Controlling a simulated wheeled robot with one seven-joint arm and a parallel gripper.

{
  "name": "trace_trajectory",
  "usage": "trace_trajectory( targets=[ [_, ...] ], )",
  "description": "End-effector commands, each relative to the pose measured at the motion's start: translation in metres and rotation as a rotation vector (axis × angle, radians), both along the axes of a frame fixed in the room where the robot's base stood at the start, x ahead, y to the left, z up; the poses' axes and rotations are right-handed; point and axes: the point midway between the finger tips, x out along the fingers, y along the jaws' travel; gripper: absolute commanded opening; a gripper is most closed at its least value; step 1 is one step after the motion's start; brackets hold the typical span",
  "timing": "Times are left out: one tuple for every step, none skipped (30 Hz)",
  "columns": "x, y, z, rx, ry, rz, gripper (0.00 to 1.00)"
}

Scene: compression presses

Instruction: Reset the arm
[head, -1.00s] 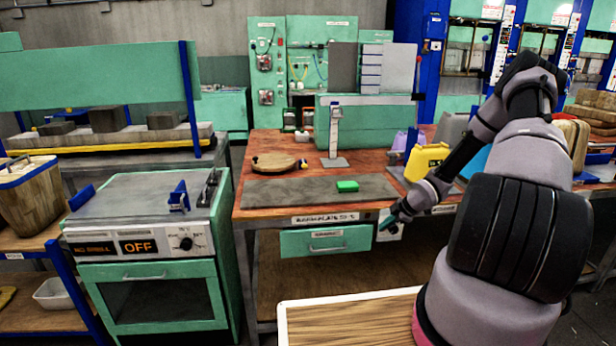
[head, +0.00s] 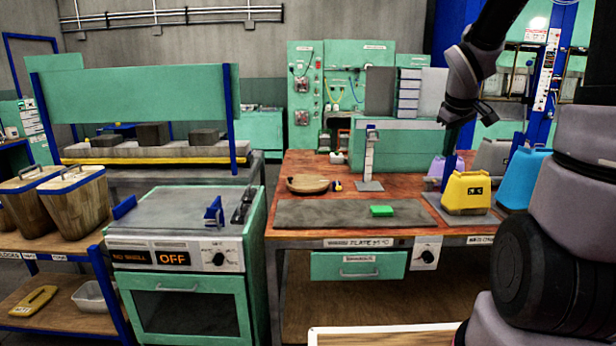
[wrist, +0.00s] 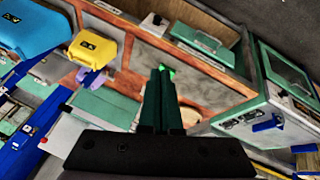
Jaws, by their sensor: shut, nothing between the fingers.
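My gripper (wrist: 161,80) shows in the wrist view with its two dark green fingers together and nothing between them. In the head view the arm is raised at the upper right, and its wrist hangs above the right part of the red-brown workbench (head: 300,235). The fingertips are hard to make out there. The gripper is clear of the bench and touches nothing that I can see.
A small green block (head: 381,210) lies on the grey plate (head: 320,213). A yellow container (head: 466,192) and a blue one (head: 524,180) stand at the bench's right. A drawer (head: 358,266) and knob (head: 427,257) are on its front. An oven reading OFF (head: 190,305) stands left.

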Motion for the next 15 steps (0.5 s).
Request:
trace_trajectory(
  targets=[
    [-0.017,0.010,0.020,0.032,-0.031,-0.052,0.00],
    [-0.027,0.015,0.029,0.056,-0.043,-0.086,0.00],
    [-0.040,0.023,0.039,0.091,-0.059,-0.130,0.00],
    [-0.050,0.028,0.047,0.120,-0.073,-0.164,0.00],
    [-0.061,0.034,0.054,0.150,-0.084,-0.194,0.00],
    [-0.074,0.042,0.063,0.192,-0.099,-0.234,0.00],
    [-0.085,0.047,0.069,0.227,-0.110,-0.265,0.00],
    [-0.096,0.053,0.075,0.262,-0.119,-0.293,0.00],
    [-0.110,0.061,0.082,0.311,-0.131,-0.327,0.00],
    [-0.121,0.066,0.086,0.348,-0.139,-0.352,0.00],
    [-0.131,0.072,0.091,0.386,-0.144,-0.374,0.00],
    [-0.143,0.079,0.095,0.433,-0.149,-0.401,0.00],
    [-0.152,0.084,0.098,0.468,-0.152,-0.419,0.00],
    [-0.160,0.088,0.101,0.501,-0.154,-0.436,0.00],
    [-0.170,0.093,0.103,0.540,-0.155,-0.453,0.00]
  ],
)
